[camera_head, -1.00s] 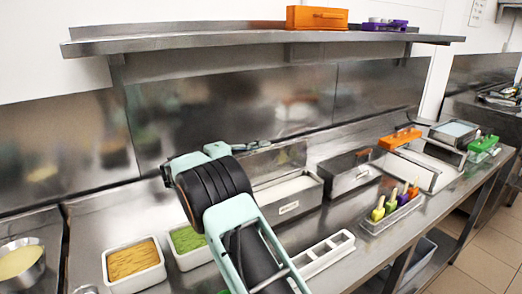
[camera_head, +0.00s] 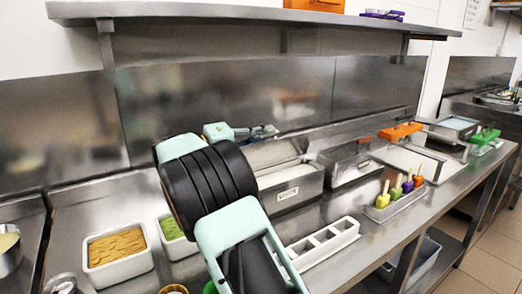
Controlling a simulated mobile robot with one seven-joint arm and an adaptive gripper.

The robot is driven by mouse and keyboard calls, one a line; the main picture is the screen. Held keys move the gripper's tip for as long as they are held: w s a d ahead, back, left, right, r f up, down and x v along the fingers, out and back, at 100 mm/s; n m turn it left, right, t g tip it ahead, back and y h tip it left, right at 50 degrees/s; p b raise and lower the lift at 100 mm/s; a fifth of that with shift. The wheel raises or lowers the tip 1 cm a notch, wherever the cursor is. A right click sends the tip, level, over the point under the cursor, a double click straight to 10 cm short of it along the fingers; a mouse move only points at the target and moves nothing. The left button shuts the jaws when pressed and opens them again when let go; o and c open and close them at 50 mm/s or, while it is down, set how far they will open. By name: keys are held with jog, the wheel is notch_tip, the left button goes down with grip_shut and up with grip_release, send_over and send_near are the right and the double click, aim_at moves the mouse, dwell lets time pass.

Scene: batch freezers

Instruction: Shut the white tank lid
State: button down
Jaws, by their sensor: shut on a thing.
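The white tank (camera_head: 292,193) is a steel box with a small label on its front, standing at the back of the counter. Its lid (camera_head: 277,152) is raised at the rear of the tank, tilted rather than flat. Pale white content shows under it. My gripper (camera_head: 264,131) is small and dark at the lid's upper edge, and it is shut on the lid. The exact grip on the edge or handle is too small to make out. My arm crosses the centre foreground and hides the tank's left side.
A second steel tank (camera_head: 343,165) stands to the right. Popsicle moulds (camera_head: 397,203) and a white divided tray (camera_head: 325,245) lie in front. Yellow (camera_head: 117,252) and green (camera_head: 176,229) tubs sit left. A steel shelf (camera_head: 250,14) hangs above.

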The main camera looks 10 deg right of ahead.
aim_at(276, 144)
jog(key=s+m+b, duration=0.1)
jog(key=b, duration=0.1)
jog(key=s+m+b, duration=0.1)
jog(key=b, duration=0.2)
jog(key=s+d+f+m+b, duration=0.1)
jog(key=b, duration=0.1)
jog(key=shift+d+m+b, duration=0.1)
jog(key=shift+m+b, duration=0.2)
jog(key=shift+b, duration=0.1)
jog(key=s+m+b, duration=0.1)
jog(key=b, duration=0.1)
jog(key=s+d+m+b, duration=0.1)
jog(key=m+b, duration=0.1)
jog(key=b, duration=0.1)
jog(key=shift+f, duration=0.15)
jog(key=shift+s+d+f+b, duration=0.15)
jog(key=shift+s+b, duration=0.4)
jog(key=shift+b, duration=0.25)
jog(key=c, duration=2.1)
grip_release()
jog(key=shift+o, duration=0.7)
